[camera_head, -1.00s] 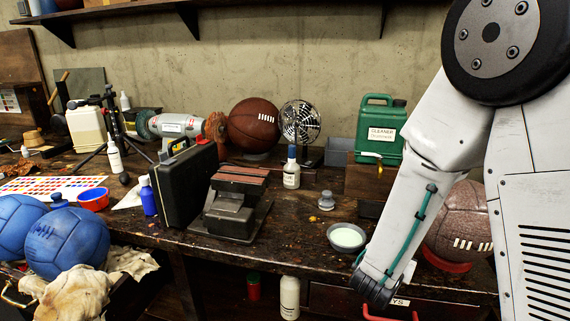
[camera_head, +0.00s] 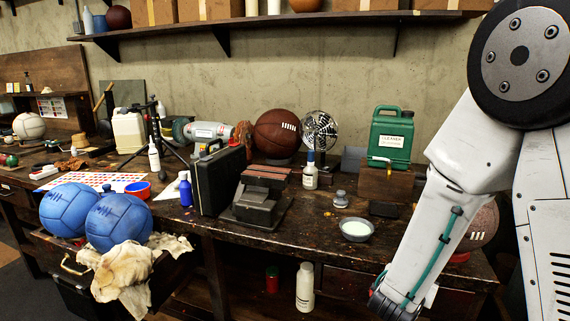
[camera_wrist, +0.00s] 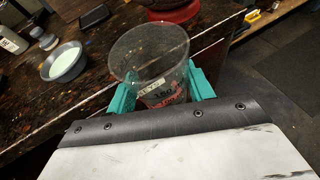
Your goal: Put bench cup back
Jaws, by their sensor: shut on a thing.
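The bench cup (camera_wrist: 150,52) is a clear, see-through cup with red and dark markings and a small label. In the wrist view it stands between the teal fingers of my gripper (camera_wrist: 160,90), which is shut on it. Its rim faces up toward the camera. The bench edge shows behind and beside the cup in that view. In the head view my arm reaches down at the right, and the gripper and cup are out of sight below the frame. The dark wooden workbench (camera_head: 290,228) has a bare strip along its front.
A bowl of pale liquid (camera_head: 356,229) sits near the bench's front edge, also in the wrist view (camera_wrist: 65,62).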

